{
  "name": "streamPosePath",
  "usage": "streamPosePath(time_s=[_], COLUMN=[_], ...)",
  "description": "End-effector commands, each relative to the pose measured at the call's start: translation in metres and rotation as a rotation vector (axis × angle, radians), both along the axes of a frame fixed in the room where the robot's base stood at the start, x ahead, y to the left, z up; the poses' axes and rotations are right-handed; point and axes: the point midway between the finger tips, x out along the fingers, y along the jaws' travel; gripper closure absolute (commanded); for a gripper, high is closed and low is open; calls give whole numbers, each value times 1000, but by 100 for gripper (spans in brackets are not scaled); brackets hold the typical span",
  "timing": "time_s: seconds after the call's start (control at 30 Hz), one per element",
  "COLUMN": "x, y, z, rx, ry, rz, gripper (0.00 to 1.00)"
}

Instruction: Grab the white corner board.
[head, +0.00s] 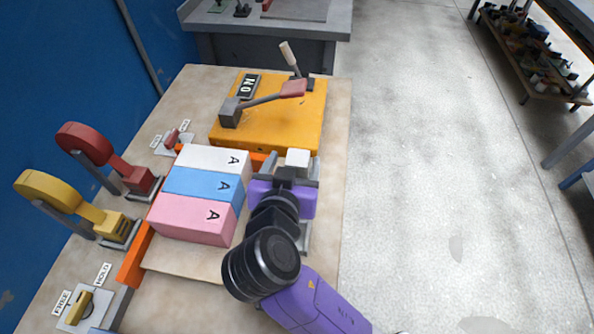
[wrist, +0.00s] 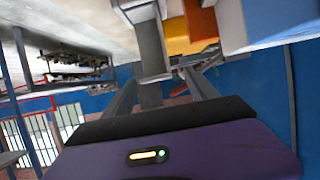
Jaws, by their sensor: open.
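A white board (head: 215,158) marked A lies at the far end of a row with a blue board (head: 203,185) and a pink board (head: 193,218). In the wrist view a grey bar (wrist: 151,45) stands beyond the open fingers (wrist: 158,84).
Red (head: 85,143) and yellow (head: 45,190) handles stand at the left, near a blue wall. An orange strip (head: 134,255) borders the boards. Open floor lies right.

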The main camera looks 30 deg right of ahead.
Motion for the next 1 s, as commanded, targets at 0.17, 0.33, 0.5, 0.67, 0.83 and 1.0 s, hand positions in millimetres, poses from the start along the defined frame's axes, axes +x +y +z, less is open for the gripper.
streamPosePath(time_s=[0.17, 0.33, 0.5, 0.67, 0.83, 1.0], x=[13, 28, 42, 44, 43, 43], y=[-12, -27, -35, -36, -36, -36], z=[-7, -19, -25, -27, -27, -27], rx=[0, 0, 1, 2, 2, 2], ry=[1, 3, 1, 1, 1, 1], rz=[-2, -2, 1, 2, 2, 3], gripper=[33, 33, 33, 33, 44, 78])
